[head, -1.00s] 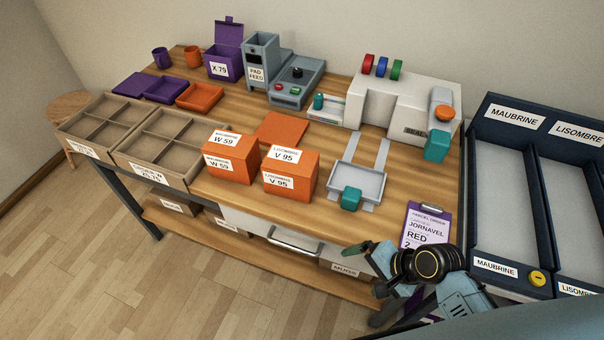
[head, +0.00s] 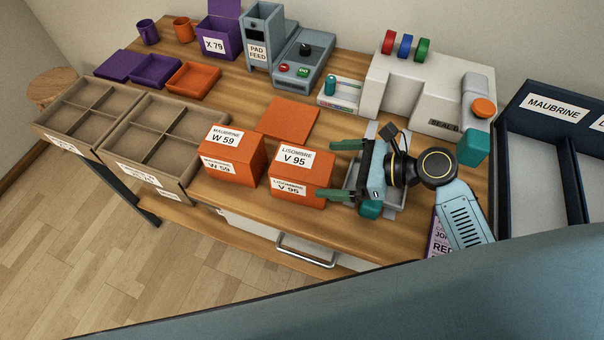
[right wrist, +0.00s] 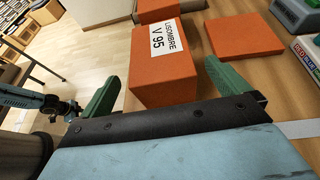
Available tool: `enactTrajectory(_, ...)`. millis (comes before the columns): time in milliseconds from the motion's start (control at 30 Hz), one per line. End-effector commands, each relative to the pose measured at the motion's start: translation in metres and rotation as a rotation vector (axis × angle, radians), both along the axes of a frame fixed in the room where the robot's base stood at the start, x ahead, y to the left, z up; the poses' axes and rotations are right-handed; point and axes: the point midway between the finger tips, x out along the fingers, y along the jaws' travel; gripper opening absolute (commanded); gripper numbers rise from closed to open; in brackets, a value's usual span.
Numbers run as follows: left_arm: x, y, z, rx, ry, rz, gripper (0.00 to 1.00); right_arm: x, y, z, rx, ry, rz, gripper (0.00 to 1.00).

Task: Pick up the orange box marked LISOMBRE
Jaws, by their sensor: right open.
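The orange box marked LISOMBRE V 95 (head: 300,178) stands upright on the wooden table near its front edge. It also shows in the right wrist view (right wrist: 161,75), just beyond my green fingers. My right gripper (head: 338,170) is open, just right of the box, with its fingers pointing left toward it. The near finger tip is close to the box's right side; I cannot tell whether it touches. In the right wrist view my open gripper (right wrist: 160,82) has one finger towards each side of the box.
An orange box marked MAUBRINE W 59 (head: 231,155) stands close at the left. A flat orange piece (head: 288,119) lies behind. A grey tray (head: 397,195) is partly under my right gripper. The sealer (head: 425,95) stands behind, and divided cardboard trays (head: 150,140) are at left.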

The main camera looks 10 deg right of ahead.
Motion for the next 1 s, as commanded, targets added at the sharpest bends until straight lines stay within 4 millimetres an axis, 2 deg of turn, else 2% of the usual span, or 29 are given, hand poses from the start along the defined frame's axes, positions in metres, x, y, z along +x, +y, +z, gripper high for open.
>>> enactTrajectory(133,0.006,0.000,-0.001,-0.001,-0.010,-0.001,0.36,0.006,0.010,-0.005,0.000,-0.001,0.000,1.00)
enactTrajectory(300,0.031,-0.002,-0.003,-0.005,-0.048,-0.001,0.36,0.010,0.018,-0.011,0.001,-0.001,0.000,1.00)
enactTrajectory(400,0.037,-0.003,-0.006,-0.007,-0.060,-0.001,0.36,0.015,0.027,-0.020,0.002,-0.001,0.001,1.00)
enactTrajectory(600,0.032,-0.003,-0.011,-0.006,-0.051,-0.002,0.36,0.028,0.048,-0.031,0.000,0.000,-0.001,1.00)
enactTrajectory(833,0.023,-0.002,-0.011,-0.005,-0.037,-0.002,0.36,0.028,0.049,-0.032,-0.002,0.000,-0.001,1.00)
enactTrajectory(1000,0.022,-0.002,-0.011,-0.004,-0.035,-0.002,0.36,0.028,0.049,-0.032,-0.002,0.000,-0.001,0.78)
